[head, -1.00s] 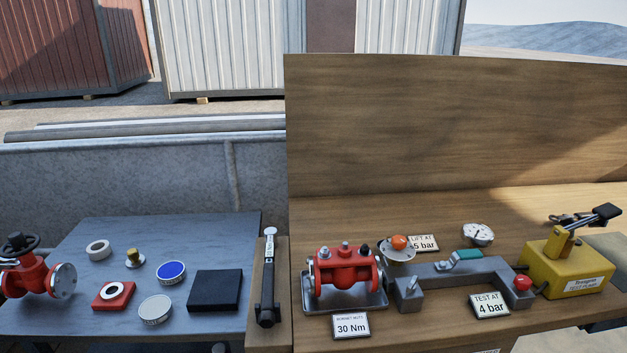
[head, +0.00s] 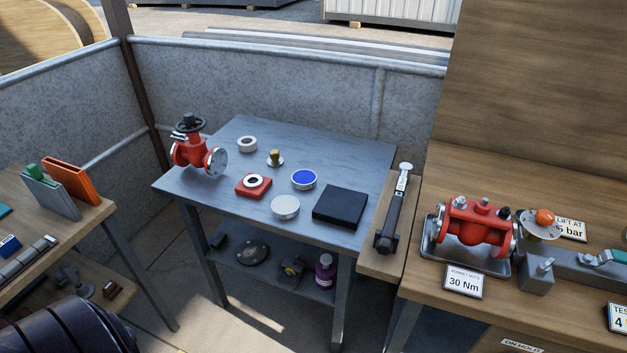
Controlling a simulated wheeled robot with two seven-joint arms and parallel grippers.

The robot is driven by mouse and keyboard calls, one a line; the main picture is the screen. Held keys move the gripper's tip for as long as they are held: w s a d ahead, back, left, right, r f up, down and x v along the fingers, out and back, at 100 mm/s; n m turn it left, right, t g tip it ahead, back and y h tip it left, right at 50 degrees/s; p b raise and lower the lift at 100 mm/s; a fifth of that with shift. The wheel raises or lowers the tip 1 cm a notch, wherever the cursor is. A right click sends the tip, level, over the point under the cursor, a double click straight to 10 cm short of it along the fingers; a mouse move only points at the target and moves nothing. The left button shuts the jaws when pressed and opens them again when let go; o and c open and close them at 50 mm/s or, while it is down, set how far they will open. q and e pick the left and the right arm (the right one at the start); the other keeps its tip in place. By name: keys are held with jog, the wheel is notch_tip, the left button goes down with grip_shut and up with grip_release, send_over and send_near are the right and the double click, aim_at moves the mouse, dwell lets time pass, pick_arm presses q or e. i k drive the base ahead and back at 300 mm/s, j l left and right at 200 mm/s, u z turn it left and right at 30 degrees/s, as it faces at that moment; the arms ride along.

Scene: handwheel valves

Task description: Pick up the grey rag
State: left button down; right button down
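I cannot make out a grey rag in the head view. The blue-grey table (head: 330,155) holds a red handwheel valve (head: 193,154), a white ring (head: 247,143), a small brass part (head: 275,158), a red block with a ring (head: 253,185), a blue-topped tin (head: 303,179), a white-topped tin (head: 285,207) and a flat black pad (head: 340,206). None of these looks like a grey cloth. Neither of my grippers is in view.
A lower shelf holds a dark disc (head: 252,252), a brass-and-dark part (head: 292,271) and a purple bottle (head: 325,272). A left bench carries orange (head: 80,180) and grey binders (head: 50,193). A right bench holds a red valve body (head: 474,221). Floor shows between benches.

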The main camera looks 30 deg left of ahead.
aim_at(283, 280)
jog(key=u, duration=1.25)
